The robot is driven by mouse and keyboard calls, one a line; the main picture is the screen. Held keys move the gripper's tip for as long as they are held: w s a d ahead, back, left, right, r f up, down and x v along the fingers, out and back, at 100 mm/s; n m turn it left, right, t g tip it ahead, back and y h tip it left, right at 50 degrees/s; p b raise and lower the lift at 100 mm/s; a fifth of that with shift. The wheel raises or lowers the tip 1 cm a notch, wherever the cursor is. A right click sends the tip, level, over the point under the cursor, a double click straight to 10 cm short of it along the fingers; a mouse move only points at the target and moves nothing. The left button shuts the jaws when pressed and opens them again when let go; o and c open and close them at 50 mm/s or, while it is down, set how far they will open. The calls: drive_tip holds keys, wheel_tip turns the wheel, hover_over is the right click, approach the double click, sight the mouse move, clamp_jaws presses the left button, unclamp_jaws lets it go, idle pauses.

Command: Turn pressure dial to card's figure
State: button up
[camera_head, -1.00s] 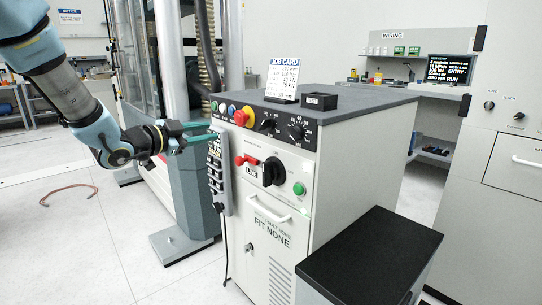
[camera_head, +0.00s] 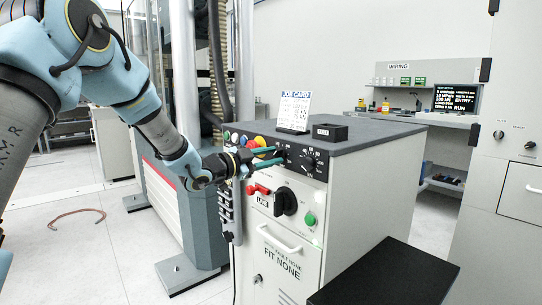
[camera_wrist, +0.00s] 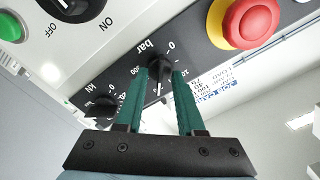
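The pressure dial, a black knob marked "bar" (camera_wrist: 159,66), lies between the tips of my gripper's two teal fingers in the wrist view (camera_wrist: 164,74). The fingers stand apart, and I cannot tell whether they touch the knob. In the head view my gripper (camera_head: 280,154) reaches the panel from the left and partly hides this dial. The dial's pointer setting is not clear. The white job card (camera_head: 294,110) stands on the cabinet top above the panel; its small figures are too blurred to read surely. It also shows at a slant in the wrist view (camera_wrist: 216,88).
The similar kN dial (camera_head: 308,162) sits right of the bar dial. A red emergency button (camera_wrist: 249,22) on a yellow ring is close by. A black rotary switch (camera_head: 287,201) and green button (camera_head: 309,219) are below. A small black box (camera_head: 330,132) stands on top.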

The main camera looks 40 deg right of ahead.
drive_tip(key=shift+d, duration=0.1)
clamp_jaws()
idle(0.6)
